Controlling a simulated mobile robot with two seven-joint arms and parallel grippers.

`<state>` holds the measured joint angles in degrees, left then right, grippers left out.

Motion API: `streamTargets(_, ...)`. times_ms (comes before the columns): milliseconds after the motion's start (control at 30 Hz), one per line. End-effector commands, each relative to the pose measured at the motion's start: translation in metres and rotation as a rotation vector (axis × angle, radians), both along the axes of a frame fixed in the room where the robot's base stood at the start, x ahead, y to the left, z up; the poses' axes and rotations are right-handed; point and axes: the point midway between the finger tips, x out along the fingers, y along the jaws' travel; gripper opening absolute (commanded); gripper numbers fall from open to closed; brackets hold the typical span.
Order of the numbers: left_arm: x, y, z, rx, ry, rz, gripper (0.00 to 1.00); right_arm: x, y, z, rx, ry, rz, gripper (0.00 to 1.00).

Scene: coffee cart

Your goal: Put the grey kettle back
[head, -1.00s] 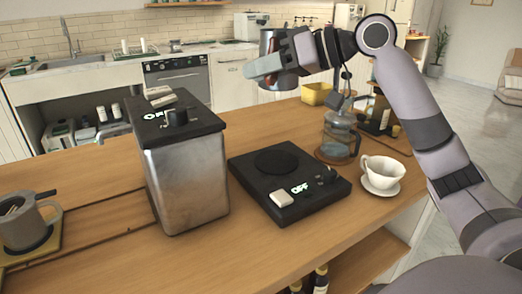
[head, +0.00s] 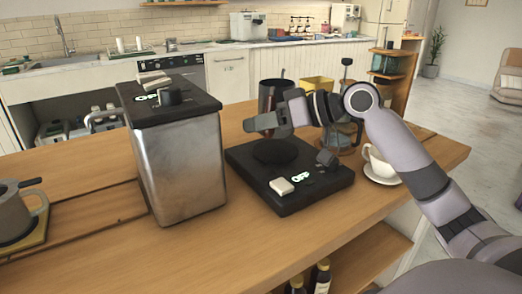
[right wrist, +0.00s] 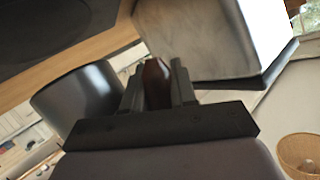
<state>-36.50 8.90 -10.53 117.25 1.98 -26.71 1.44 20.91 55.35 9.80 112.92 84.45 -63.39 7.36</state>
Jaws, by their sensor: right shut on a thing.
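The grey kettle (head: 276,94) is dark and metallic and looks upright in the head view, just above the far part of the black hot plate (head: 243,178). Whether its base touches anything is hidden by my gripper. My right gripper (head: 264,121) is in front of it. In the right wrist view my right gripper (right wrist: 157,82) is shut on the kettle's brown handle (right wrist: 155,70), and the dark kettle body (right wrist: 72,98) shows beside the fingers. My left gripper is not in view.
A metal boiler box (head: 182,165) stands left of the hot plate. A white cup (head: 379,160) on a saucer and a glass press (head: 345,133) stand to the right, near my arm. A grey pot (head: 15,215) is at far left. The front counter strip is clear.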

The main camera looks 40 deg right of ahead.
Motion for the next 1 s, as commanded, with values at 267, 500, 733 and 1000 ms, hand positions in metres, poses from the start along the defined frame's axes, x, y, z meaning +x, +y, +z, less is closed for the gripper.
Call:
streamTargets(267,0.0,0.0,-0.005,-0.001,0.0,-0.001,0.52,0.0,0.0,-0.019,0.001,-0.005,0.0,0.0)
streamTargets(500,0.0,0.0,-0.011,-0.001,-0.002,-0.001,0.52,0.0,0.0,-0.047,0.0,-0.007,-0.001,0.0)
streamTargets(733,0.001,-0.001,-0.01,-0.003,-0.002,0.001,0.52,0.0,0.0,-0.046,-0.001,-0.008,0.0,0.0)
streamTargets(1000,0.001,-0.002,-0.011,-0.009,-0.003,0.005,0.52,0.0,0.0,-0.051,0.0,-0.001,0.0,0.52)
